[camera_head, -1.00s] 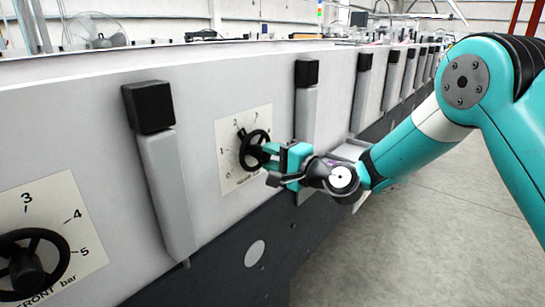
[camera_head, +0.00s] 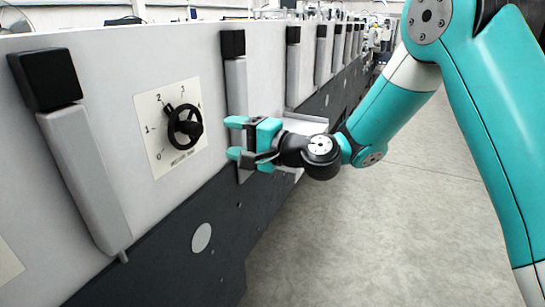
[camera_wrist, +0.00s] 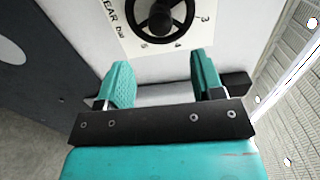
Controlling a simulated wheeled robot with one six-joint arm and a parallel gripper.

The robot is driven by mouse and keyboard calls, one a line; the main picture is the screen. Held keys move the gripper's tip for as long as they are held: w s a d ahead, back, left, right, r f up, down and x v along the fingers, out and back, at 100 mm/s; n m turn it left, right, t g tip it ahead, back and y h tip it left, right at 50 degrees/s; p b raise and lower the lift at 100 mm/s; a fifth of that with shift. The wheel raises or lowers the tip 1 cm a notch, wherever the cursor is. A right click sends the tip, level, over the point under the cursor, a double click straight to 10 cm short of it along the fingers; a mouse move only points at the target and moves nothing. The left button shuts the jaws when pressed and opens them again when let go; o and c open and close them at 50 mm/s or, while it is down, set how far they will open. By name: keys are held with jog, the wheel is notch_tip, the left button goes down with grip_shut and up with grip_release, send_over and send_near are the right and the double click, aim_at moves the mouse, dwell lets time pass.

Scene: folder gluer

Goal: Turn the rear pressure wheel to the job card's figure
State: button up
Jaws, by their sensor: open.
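The rear pressure wheel (camera_head: 185,128) is a black handwheel on a white dial plate (camera_head: 159,163) with printed figures, on the machine's grey side. A dark pointer shows at the wheel's upper left near the 2, but its exact reading is too small to tell. In the wrist view the wheel (camera_wrist: 158,18) is at the top, cut off by the frame edge, with 3, 4 and 5 readable on the plate (camera_wrist: 190,42). My gripper (camera_head: 234,138) is open and empty, apart from the wheel on its right. Its two teal fingers (camera_wrist: 162,75) are spread below the dial. No job card is in view.
Grey upright bars with black caps (camera_head: 232,43) stand out from the panel on both sides of the dial. A light tray-like ledge (camera_head: 306,122) sits behind my gripper. The grey floor (camera_head: 400,230) on the right is clear.

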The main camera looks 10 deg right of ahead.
jog(key=b+v, duration=0.3)
jog(key=v, duration=0.6)
jog(key=shift+s+d, duration=0.1)
jog(key=shift+s, duration=0.05)
jog(key=s+a+f+n+g+h, duration=0.1)
jog(key=s+a+n+g+h, duration=0.2)
jog(key=s+n, duration=0.35)
jog(key=s+a+f+n+g, duration=0.2)
jog(key=s+n+g, duration=0.35)
jog(key=s, duration=0.25)
jog(key=s+d+f+n+g+h, duration=0.2)
jog(key=s+d+h, duration=0.5)
jog(key=s, duration=0.3)
jog(key=shift+d+n, duration=0.4)
